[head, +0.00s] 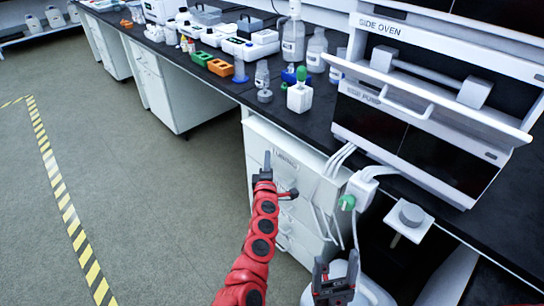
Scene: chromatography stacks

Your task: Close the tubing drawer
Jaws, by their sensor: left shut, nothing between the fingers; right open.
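The drawer unit (257,140) is white and stands under the dark bench in the middle of the head view. Its top drawer front carries a small label (287,156), too small to read surely. I cannot tell how far this drawer stands out. My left gripper (267,162), on the red arm, is shut and empty in front of the upper drawer front. The arm hides part of the fronts, and I cannot tell whether the fingers touch. My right gripper (334,285) is open and empty at the bottom, near a white rounded object.
The side oven (430,90) stands on the bench (225,88) at right. Bottles line the bench. Floor at left is clear, with striped tape (62,195).

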